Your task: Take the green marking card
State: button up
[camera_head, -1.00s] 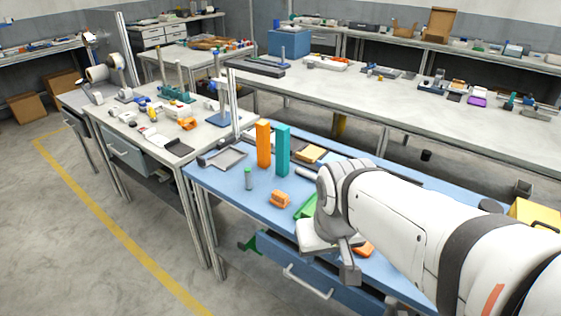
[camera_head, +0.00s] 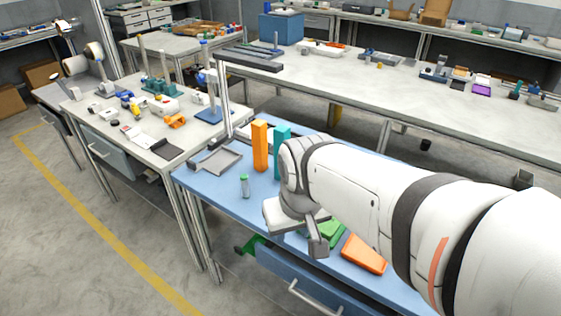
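A flat green piece (camera_head: 331,234), perhaps the green marking card, lies on the blue workbench (camera_head: 221,193), partly hidden behind my gripper. I cannot tell its full outline. My gripper (camera_head: 312,243) is over the front part of the bench, just left of the green piece in the picture. Its fingers overlap in this view, so I cannot see whether they are open or whether anything is between them. No contact with the green piece can be made out.
An orange block (camera_head: 364,253) lies right of the green piece. An orange upright post (camera_head: 260,146), a teal post (camera_head: 282,144) and a small green-capped bottle (camera_head: 244,186) stand on the bench. A grey tray (camera_head: 216,161) is at its left. My arm hides the bench's right side.

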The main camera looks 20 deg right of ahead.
jog(key=shift+o, duration=1.3)
jog(key=shift+w+d, duration=0.15)
jog(key=o, duration=0.7)
jog(key=w+d+f+m, duration=0.1)
jog(key=w, duration=0.1)
jog(key=w+d+f+m+g, duration=0.1)
jog(key=w+d+m, duration=0.1)
jog(key=w, duration=0.1)
jog(key=w+d+f+m+p, duration=0.1)
jog(key=w+d+m, duration=0.1)
jog(key=shift+w+d+f, duration=0.15)
jog(key=shift+w+f, duration=0.05)
jog(key=shift+f, duration=0.15)
jog(key=shift+c, duration=0.2)
jog(key=m+g, duration=0.2)
jog(key=m, duration=0.3)
send_over(319, 228)
jog(key=f, duration=0.6)
jog(key=shift+w+f, duration=0.25)
jog(key=shift+m, duration=0.3)
jog(key=shift+s+f+p, duration=0.15)
jog(key=shift+f+p, duration=0.25)
jog(key=shift+f, duration=3.85)
